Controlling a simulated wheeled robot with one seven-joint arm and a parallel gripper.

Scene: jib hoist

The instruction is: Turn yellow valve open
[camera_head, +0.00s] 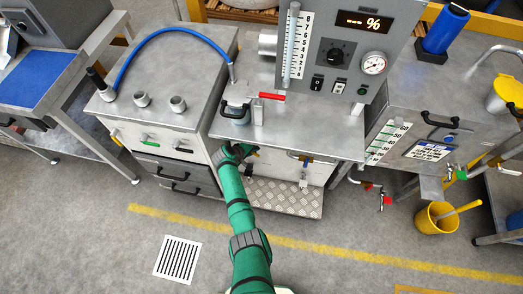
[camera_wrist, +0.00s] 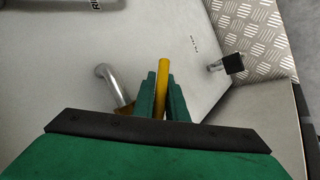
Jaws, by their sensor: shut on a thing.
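The yellow valve's lever (camera_wrist: 163,72) shows in the wrist view as a straight yellow bar between my fingers. My gripper (camera_wrist: 161,92) is shut on this lever, with one green finger on each side. The lever's far end sticks out beyond the fingertips. A brass-coloured body (camera_wrist: 123,109) with a bent metal pipe (camera_wrist: 106,76) is just left of the fingers; my gripper partly hides it. In the head view my gripper (camera_head: 243,151) is at the cabinet front below the bench top, and the lever there is mostly hidden.
The steel bench top (camera_head: 290,134) overhangs just above my gripper. A brass tap (camera_head: 304,159) is to the right, over a chequered step plate (camera_head: 285,197). A drawer cabinet (camera_head: 175,170) stands to the left. A yellow bucket (camera_head: 434,220) is on the floor at right.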

